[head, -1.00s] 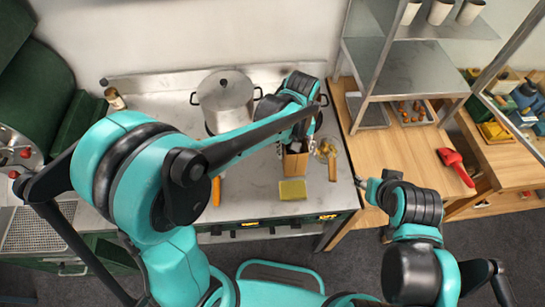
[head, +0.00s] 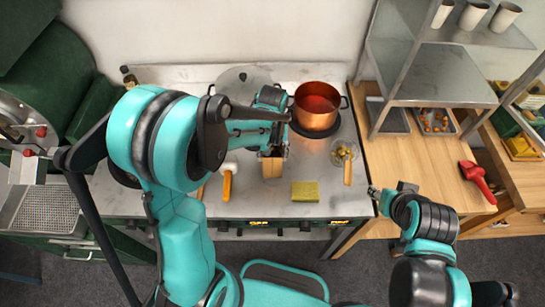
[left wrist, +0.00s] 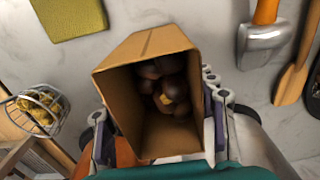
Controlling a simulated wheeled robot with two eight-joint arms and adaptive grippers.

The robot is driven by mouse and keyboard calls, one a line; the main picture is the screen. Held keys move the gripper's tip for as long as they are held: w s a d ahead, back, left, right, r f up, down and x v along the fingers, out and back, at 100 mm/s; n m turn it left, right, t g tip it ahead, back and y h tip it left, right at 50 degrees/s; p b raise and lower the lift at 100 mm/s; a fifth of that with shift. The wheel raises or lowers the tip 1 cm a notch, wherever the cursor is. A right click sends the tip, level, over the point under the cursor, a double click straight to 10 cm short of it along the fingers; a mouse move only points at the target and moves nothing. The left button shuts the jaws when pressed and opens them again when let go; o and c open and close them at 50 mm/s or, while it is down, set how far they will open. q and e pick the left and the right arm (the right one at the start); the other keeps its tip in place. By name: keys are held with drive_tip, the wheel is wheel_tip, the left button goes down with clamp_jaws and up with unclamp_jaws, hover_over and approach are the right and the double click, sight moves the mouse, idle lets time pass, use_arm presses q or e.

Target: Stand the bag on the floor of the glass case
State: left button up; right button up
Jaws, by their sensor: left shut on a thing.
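The bag is a brown paper bag (head: 271,168) with an open top, on or just above the steel counter; I cannot tell which. In the left wrist view the bag (left wrist: 150,50) has several dark chestnuts (left wrist: 168,85) inside. My left gripper (head: 273,149) is shut on the bag, with fingers on both sides of it in the wrist view (left wrist: 162,125). A metal-framed case (head: 515,65) with clear panels, seemingly the glass case, is cut off at the right edge. My right gripper (head: 384,192) is near the wooden table's front left; its jaw opening is unclear.
A copper pot (head: 316,108) stands behind the bag and a lidded steel pot (head: 240,78) behind the left arm. A yellow sponge (head: 305,192), an orange-handled tool (head: 227,183) and a wire skimmer (head: 345,160) lie nearby. A steel shelf (head: 440,72) stands on the wooden table (head: 420,165).

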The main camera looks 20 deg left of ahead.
use_arm(q)
drive_tip(key=shift+f, duration=0.75)
drive_tip(key=shift+f, duration=0.1)
drive_tip(key=o, duration=1.4)
drive_tip(key=shift+c, duration=0.2)
